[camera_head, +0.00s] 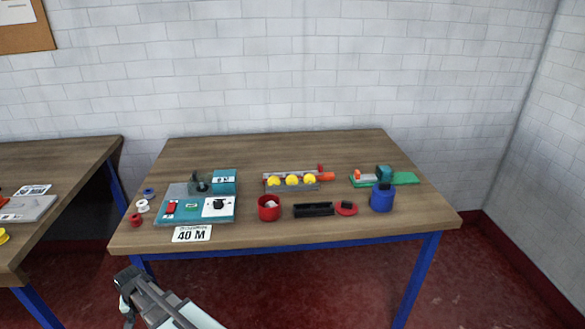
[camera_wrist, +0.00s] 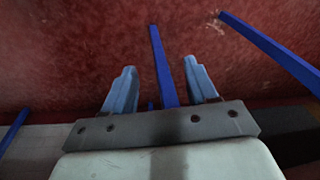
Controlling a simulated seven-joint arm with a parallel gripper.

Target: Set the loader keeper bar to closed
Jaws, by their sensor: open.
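The likely loader is a grey rack (camera_head: 291,188) at the back middle of the table, holding three yellow discs (camera_head: 292,181) in a row. An orange-red piece (camera_head: 327,176) shows at its right end, with a small dark red knob (camera_head: 320,167) above. I cannot tell which part is the keeper bar or how it is set. My gripper (camera_head: 128,282) is in front of the table's near left edge, well apart from the rack. In the wrist view, my gripper (camera_wrist: 162,85) is open and empty, with its two blue-grey fingers apart over the floor.
A teal panel (camera_head: 180,219) with switches stands left of the rack. A red cup (camera_head: 268,208), black tray (camera_head: 313,210), red disc (camera_head: 346,209) and blue container (camera_head: 382,199) line the front. A green-based device (camera_head: 404,178) is at right. The table's front right is clear.

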